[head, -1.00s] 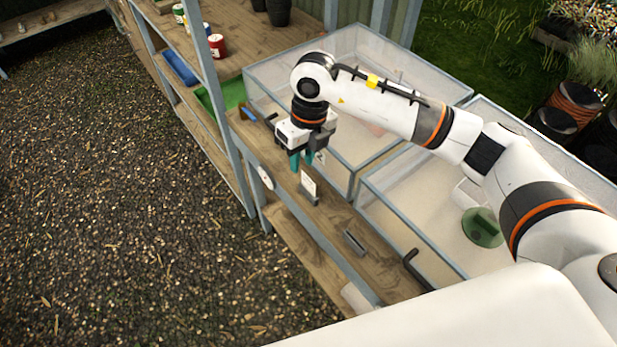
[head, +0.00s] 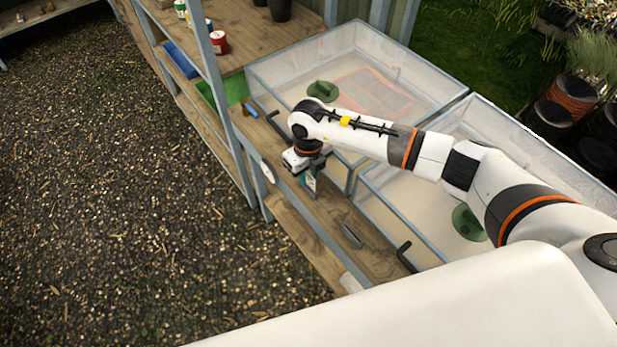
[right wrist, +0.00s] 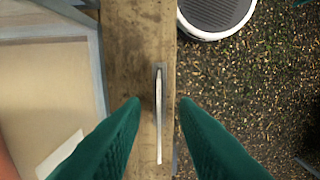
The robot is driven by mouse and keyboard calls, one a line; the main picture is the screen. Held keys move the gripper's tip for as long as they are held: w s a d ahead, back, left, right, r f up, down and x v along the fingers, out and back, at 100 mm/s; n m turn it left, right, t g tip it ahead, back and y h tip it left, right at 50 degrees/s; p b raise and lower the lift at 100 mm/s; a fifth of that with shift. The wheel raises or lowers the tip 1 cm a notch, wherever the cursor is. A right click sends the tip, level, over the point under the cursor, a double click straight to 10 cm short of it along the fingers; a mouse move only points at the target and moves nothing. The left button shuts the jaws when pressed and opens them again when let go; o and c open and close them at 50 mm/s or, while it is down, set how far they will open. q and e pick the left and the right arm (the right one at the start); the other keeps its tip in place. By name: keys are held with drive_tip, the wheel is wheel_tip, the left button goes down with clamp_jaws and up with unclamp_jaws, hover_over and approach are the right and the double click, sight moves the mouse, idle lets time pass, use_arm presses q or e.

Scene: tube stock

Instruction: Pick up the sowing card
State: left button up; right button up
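The sowing card shows edge-on in the right wrist view as a thin pale strip (right wrist: 159,125), standing upright in a small grey holder (right wrist: 160,68) on the wooden ledge. My right gripper (right wrist: 160,104) is open, with its two green fingertips on either side of the card and gaps showing on both sides. In the head view my right gripper (head: 309,180) is low over the ledge and mostly hides the card. My left gripper is not in view.
The wooden ledge (head: 325,207) runs beside clear-walled sand beds with green pieces (head: 322,91) in them. A grey block (head: 351,235) and a black handle (head: 405,256) lie nearer. A white round thing (head: 267,172) hangs at the ledge's outer edge.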

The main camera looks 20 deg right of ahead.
drive_tip(key=shift+f, duration=0.55)
clamp_jaws()
drive_tip(key=shift+r, duration=0.15)
